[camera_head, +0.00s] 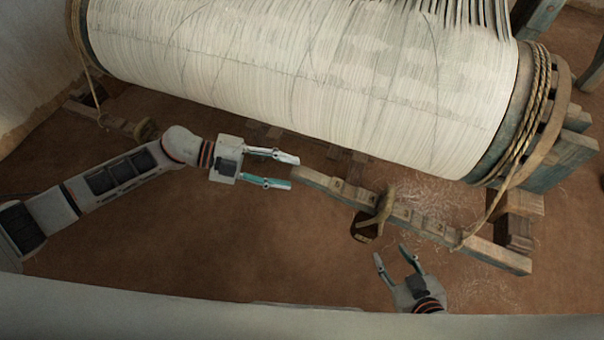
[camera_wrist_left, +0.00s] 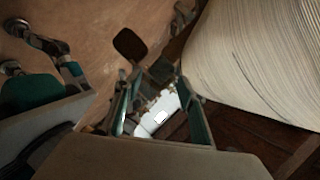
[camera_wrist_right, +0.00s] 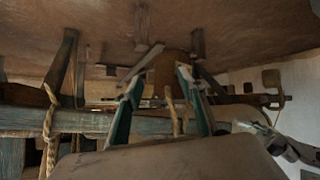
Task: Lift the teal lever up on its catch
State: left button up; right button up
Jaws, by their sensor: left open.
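A long weathered bar (camera_head: 480,246), grey-brown with little teal showing, runs below the thread roller; I take it for the lever. Several small blocks sit along its top. A curved brown piece (camera_head: 368,228) crosses it near the middle; I cannot tell if this is the catch. My left gripper (camera_head: 293,172) is open at the bar's left end, its fingertips on either side of that end; contact is unclear. Its fingers are also apart in the left wrist view (camera_wrist_left: 157,85). My right gripper (camera_head: 391,252) is open and empty, below the bar.
The large roller wound with pale threads (camera_head: 300,70) fills the top. A rope (camera_head: 490,210) hangs from its right end to the bar. A pale wall (camera_head: 30,60) stands at upper left. The brown floor (camera_head: 200,260) is clear at lower left.

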pick_arm(q)
jog(key=v, duration=0.5)
jog(key=shift+a+r, duration=0.1)
jog(key=shift+a, duration=0.05)
